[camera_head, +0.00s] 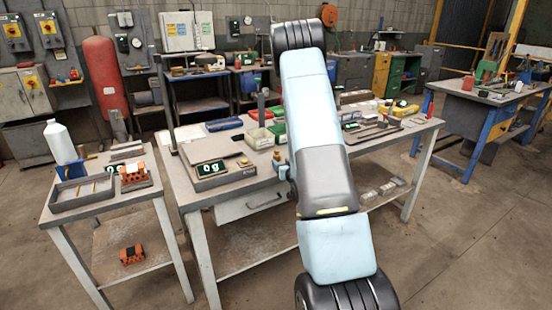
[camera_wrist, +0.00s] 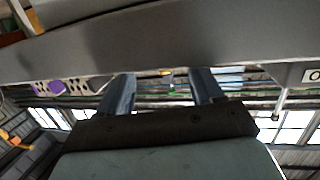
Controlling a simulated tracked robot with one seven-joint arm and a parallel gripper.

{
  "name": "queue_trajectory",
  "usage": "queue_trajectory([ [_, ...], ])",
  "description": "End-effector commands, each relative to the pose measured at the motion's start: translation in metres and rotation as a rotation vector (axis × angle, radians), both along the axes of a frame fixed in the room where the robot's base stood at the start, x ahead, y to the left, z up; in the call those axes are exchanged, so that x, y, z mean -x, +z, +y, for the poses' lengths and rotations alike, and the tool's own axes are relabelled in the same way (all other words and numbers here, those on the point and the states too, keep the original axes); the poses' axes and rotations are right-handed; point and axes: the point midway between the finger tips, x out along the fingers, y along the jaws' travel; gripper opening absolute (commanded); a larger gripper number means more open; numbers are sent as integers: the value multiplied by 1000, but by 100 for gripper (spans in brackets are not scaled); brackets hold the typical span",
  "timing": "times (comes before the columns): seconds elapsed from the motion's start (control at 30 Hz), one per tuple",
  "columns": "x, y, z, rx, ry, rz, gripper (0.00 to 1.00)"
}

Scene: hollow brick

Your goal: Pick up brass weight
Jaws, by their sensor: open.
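A small brass-coloured piece, probably the brass weight (camera_head: 277,155), stands near the front edge of the middle workbench (camera_head: 236,183), right of the scale. My gripper (camera_head: 284,173) is at that front edge, just below and right of the weight and mostly hidden by my arm. In the wrist view my gripper (camera_wrist: 163,74) has its two fingers apart with nothing held between them. A small yellow spot, possibly the weight (camera_wrist: 166,72), shows between the fingertips; its distance from them is unclear.
A scale (camera_head: 211,169) reading 0 g stands left of the weight. Bins (camera_head: 260,138) and a blue case (camera_head: 224,124) lie behind. A side table (camera_head: 103,200) at left holds a tray (camera_head: 83,191) and a hollow orange brick (camera_head: 135,177). A drawer handle (camera_wrist: 283,100) shows near the gripper.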

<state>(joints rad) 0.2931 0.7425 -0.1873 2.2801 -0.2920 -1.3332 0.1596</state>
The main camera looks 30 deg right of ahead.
Motion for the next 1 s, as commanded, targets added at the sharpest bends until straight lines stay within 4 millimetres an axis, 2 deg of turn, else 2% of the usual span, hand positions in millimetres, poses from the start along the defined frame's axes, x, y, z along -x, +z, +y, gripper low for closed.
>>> queue_trajectory([
  [0.27,-17,-2,-2,1,1,0,66],
  [0.6,-57,-6,-6,0,0,0,66],
  [0.9,-61,-7,-7,0,0,0,66],
  [1.0,-61,-7,-7,0,0,0,56],
])
